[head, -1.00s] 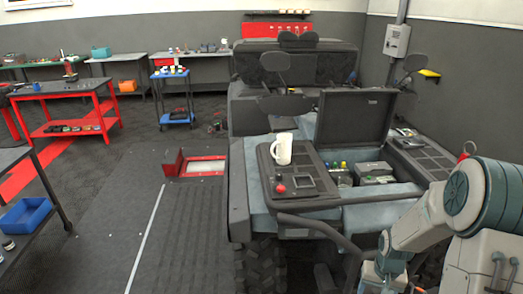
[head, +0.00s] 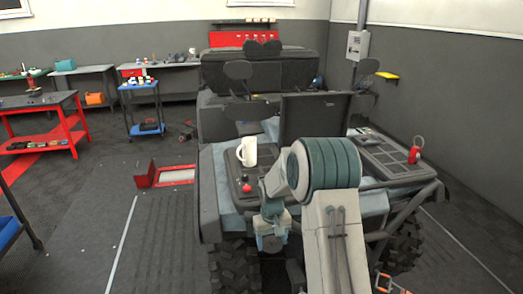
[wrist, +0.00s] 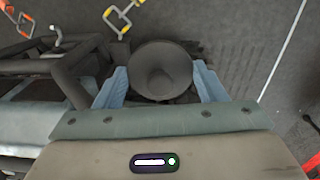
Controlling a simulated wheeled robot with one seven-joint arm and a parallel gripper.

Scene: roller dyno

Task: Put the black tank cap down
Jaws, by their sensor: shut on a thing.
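The black tank cap (wrist: 160,70) is a dark, round, cone-like piece in the wrist view. It sits between the two pale blue fingers of my gripper (wrist: 162,88), which are shut on it. In the head view my gripper (head: 271,238) hangs low in front of the vehicle's front end. In the wrist view grey floor shows beyond the cap, with the vehicle's dark bars at left.
The vehicle (head: 209,190) stands ahead, its lidded box open behind my arm. A white jug (head: 247,152) and a red knob (head: 246,188) are on its left panel, a red item (head: 415,150) on its right. Orange-handled items (head: 392,285) lie on the floor at lower right.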

